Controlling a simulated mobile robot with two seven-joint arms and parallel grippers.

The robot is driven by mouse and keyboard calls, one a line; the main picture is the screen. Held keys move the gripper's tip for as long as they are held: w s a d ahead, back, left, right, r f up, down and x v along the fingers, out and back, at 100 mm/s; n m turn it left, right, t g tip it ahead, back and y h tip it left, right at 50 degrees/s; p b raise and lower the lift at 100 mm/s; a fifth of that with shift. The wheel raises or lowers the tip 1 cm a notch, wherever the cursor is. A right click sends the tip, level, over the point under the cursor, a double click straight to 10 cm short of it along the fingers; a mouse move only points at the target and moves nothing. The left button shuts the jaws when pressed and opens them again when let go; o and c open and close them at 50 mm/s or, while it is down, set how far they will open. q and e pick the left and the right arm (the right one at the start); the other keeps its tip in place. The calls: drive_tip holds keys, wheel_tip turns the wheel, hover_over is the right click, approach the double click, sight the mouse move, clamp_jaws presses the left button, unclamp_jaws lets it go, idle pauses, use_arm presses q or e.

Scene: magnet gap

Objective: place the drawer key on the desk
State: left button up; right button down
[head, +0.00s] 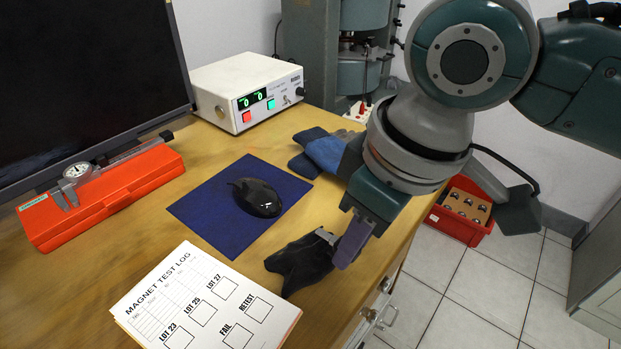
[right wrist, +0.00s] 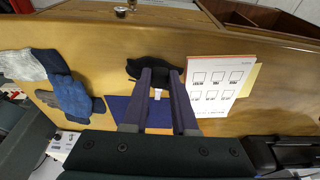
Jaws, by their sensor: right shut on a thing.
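My right gripper (head: 341,250) comes down from the upper right over the front right part of the desk (head: 120,235). It is shut on a crumpled black cloth-like item (head: 297,262), which also shows at the fingertips in the right wrist view (right wrist: 137,69). A small pale piece (right wrist: 157,94) shows between the fingers beside the black item; I cannot tell what it is. The item is at or just above the desk top. I cannot make out a drawer key for sure. Metal fittings (head: 374,316) show on the desk's drawer front. My left gripper is not in view.
A blue mat (head: 205,211) with a black mouse (head: 257,197) lies behind the black item. A test log sheet (head: 205,305) is at the front, blue-grey gloves (head: 326,152) behind. An orange case (head: 105,197) and white meter (head: 245,88) stand further back. A red bin (head: 455,226) is on the floor.

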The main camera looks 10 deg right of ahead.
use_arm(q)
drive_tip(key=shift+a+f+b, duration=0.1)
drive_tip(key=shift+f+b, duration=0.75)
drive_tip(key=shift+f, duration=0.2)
use_arm(e)
drive_tip(key=shift+s+d+x, duration=0.15)
drive_tip(key=shift+s+x, duration=0.05)
drive_tip(key=shift+x, duration=0.85)
drive_tip(key=shift+s+d+x, duration=0.15)
drive_tip(key=shift+x, duration=0.9)
drive_tip(key=shift+s+d+x, duration=0.15)
drive_tip(key=shift+s+x, duration=0.05)
drive_tip(key=shift+x, duration=0.8)
drive_tip(key=shift+f, duration=0.3)
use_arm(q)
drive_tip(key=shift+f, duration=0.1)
use_arm(e)
drive_tip(key=shift+f, duration=0.4)
drive_tip(key=c, duration=0.7)
unclamp_jaws()
drive_tip(key=shift+r, duration=0.1)
